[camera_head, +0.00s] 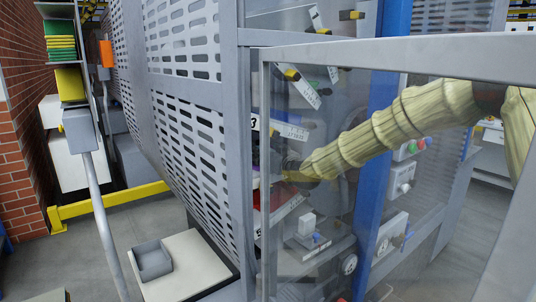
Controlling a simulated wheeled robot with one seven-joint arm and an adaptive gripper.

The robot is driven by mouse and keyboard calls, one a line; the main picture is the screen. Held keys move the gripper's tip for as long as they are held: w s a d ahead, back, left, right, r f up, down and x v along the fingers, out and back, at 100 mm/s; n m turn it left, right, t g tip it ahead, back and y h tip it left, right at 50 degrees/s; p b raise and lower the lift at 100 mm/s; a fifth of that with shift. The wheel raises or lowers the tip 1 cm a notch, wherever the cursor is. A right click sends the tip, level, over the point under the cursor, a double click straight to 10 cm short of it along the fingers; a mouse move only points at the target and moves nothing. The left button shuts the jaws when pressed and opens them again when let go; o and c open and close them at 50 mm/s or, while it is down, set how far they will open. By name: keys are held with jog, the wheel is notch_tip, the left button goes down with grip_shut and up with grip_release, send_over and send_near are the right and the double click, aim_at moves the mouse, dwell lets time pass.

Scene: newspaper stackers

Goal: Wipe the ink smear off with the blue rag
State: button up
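My arm, in a pale yellow ribbed sleeve, reaches in from the right behind a clear framed panel (420,160). My gripper (293,172) is at its left end, small and dark, seen through the panel among the machine's parts. I cannot tell whether its fingers are open or shut, or whether they hold anything. I cannot make out the blue rag. A small purple-blue patch (256,160) shows left of the gripper, but it is too small to identify. I cannot make out the ink smear either. A red and white part (283,203) lies just below the gripper.
A grey slotted guard (190,130) stands left of the panel. A blue upright post (382,120) stands behind the panel. Control boxes (402,178) are right of the post. A grey tray (153,260) sits on a pale top at lower left. A yellow rail (110,203) crosses the floor.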

jog(key=shift+s+d, duration=0.1)
jog(key=shift+f+b+v, duration=0.2)
jog(key=shift+b+v, duration=0.25)
jog(key=shift+v, duration=1.05)
jog(key=shift+w, duration=0.2)
jog(key=shift+x, duration=1.45)
jog(key=shift+s+r, duration=0.15)
jog(key=shift+b+v, duration=0.5)
jog(key=shift+v, duration=1)
jog(key=shift+d+f, duration=0.15)
jog(key=shift+f, duration=0.1)
jog(key=shift+r+x, duration=0.2)
jog(key=shift+x, duration=1.5)
